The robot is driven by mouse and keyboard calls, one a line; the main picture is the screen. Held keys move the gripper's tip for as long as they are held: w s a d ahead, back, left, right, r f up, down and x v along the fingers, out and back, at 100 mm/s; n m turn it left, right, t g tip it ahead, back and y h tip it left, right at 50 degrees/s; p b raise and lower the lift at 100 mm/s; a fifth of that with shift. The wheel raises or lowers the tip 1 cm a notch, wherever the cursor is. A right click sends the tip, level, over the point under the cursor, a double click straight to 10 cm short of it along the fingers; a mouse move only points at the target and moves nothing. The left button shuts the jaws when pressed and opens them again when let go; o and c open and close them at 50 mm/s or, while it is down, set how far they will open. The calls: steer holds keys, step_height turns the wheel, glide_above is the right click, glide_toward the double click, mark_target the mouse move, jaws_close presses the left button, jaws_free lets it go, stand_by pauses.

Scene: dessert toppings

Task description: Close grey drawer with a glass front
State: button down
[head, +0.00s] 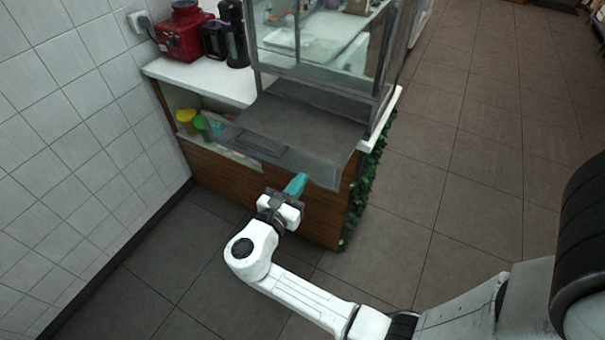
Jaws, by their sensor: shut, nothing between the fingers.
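The grey drawer (300,121) with a glass front (315,169) is pulled out from the bottom of the glass display case. A dark handle (262,144) sits on the left part of its front. My gripper (299,180) has teal fingers that are shut with nothing between them. The fingertips are at the lower edge of the glass front, right of the handle. I cannot tell whether they touch it.
The glass display case (330,45) stands on a wooden counter (235,185) with a white top (215,80). A red appliance (184,35) and a dark machine (235,40) are at the back left. Green foliage (362,190) covers the counter's right corner. Tiled floor (470,150) is free on the right.

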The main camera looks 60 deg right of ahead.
mark_target(341, 129)
steer(key=shift+d, duration=1.1)
steer(key=shift+d, duration=0.3)
steer(key=d+b, duration=0.1)
steer(key=d, duration=0.6)
steer(key=d+b, duration=0.2)
steer(key=d, duration=0.6)
steer(key=d+b, duration=0.1)
steer(key=d, duration=0.7)
steer(key=shift+w+d+f, duration=0.1)
steer(key=shift+w+d, duration=0.1)
steer(key=shift+w, duration=0.2)
steer(key=shift+d, duration=0.3)
steer(key=shift+r, duration=0.2)
steer(key=shift+w+d+r, duration=0.1)
steer(key=shift+d, duration=0.05)
